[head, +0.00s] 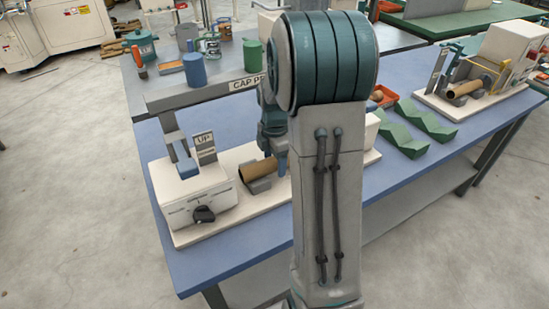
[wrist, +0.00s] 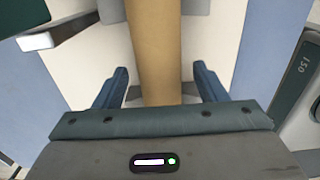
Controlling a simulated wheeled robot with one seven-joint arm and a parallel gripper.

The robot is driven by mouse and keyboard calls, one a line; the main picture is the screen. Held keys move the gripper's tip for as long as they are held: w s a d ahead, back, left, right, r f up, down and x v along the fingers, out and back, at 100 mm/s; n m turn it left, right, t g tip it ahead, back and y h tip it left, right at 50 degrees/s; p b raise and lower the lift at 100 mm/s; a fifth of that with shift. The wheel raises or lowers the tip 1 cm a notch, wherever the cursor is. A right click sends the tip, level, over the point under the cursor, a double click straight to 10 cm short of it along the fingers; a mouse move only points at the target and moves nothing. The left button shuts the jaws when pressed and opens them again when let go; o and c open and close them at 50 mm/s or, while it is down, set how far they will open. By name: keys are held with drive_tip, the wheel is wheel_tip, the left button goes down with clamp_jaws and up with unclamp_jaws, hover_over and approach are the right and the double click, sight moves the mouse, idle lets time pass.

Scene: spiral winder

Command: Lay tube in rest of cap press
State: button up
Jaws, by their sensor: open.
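A brown cardboard tube (head: 259,169) lies on the grey rest (head: 259,186) of the cap press, whose white base (head: 215,229) stands on the blue bench. In the wrist view the tube (wrist: 158,40) runs straight away between the two blue fingers of my gripper (wrist: 160,78). The fingers are open, with a gap to the tube on each side. In the head view my gripper (head: 280,162) is just above the tube's right end, and my arm hides part of the press behind it.
A white control box (head: 190,200) with a black knob stands left of the rest. Green V-shaped blocks (head: 420,120) lie to the right, near a second machine (head: 500,65) holding another brown tube (head: 464,89). Blue and green cylinders stand on the grey table behind.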

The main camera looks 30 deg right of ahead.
wheel_tip(320, 180, up, 14)
drive_tip(key=shift+p, duration=0.4)
drive_tip(key=shift+f, duration=0.1)
wheel_tip(320, 180, up, 7)
drive_tip(key=p, duration=0.6)
